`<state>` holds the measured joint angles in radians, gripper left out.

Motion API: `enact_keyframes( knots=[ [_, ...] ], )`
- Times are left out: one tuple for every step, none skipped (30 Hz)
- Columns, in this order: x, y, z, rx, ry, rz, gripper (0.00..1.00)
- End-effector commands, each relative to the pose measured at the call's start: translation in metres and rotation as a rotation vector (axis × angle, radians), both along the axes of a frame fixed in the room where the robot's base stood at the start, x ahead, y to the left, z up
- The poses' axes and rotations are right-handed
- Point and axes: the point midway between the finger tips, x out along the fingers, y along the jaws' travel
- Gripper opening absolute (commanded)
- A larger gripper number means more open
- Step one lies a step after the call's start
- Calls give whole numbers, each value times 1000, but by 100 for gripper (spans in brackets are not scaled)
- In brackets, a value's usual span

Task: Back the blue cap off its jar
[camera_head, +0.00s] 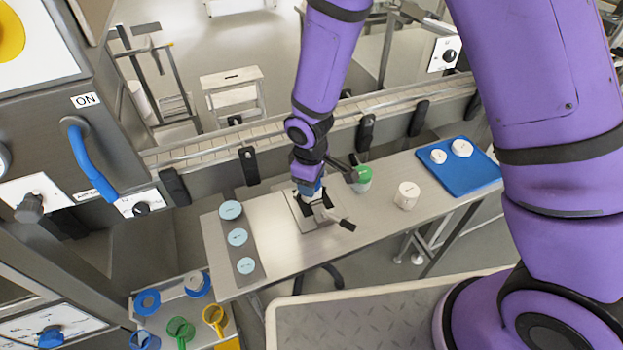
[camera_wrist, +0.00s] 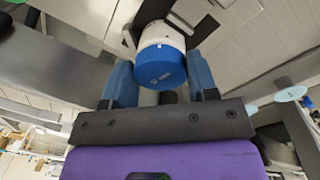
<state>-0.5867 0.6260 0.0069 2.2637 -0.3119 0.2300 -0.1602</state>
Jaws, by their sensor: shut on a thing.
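The jar's blue cap (camera_wrist: 160,66) is between the two blue fingers of my gripper (camera_wrist: 160,80) in the wrist view. The fingers are shut on the cap from both sides. My wrist mostly hides the jar there.
A green-capped jar (camera_head: 362,175) stands close right of my gripper, with a white jar (camera_head: 407,195) farther right. A blue tray (camera_head: 470,183) holds two white round pieces. Pale blue discs (camera_head: 237,237) lie on a grey strip at left. A conveyor (camera_head: 340,118) runs behind the table.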

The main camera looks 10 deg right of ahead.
Motion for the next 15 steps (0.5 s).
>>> enact_keyframes(
  knots=[
    [1, -1, 0, 1, 0, 73, 32],
    [1, -1, 0, 1, 1, 125, 32],
    [1, -2, 0, 1, 0, 192, 33],
    [1, -2, 0, 1, -1, 239, 33],
    [1, -2, 0, 1, -1, 280, 33],
    [1, -2, 0, 1, 0, 326, 33],
    [1, -2, 0, 1, 0, 354, 33],
    [1, -2, 0, 0, 0, 376, 33],
    [0, -2, 0, 0, 0, 394, 33],
    [0, -2, 0, 0, 0, 401, 33],
    [0, -1, 0, 0, 0, 404, 33],
    [0, -1, 0, 0, 0, 403, 33],
    [0, -1, 0, 0, 0, 402, 33],
    [0, -1, 1, 0, 0, 402, 33],
    [0, -1, 1, 0, 0, 401, 33]
  ],
)
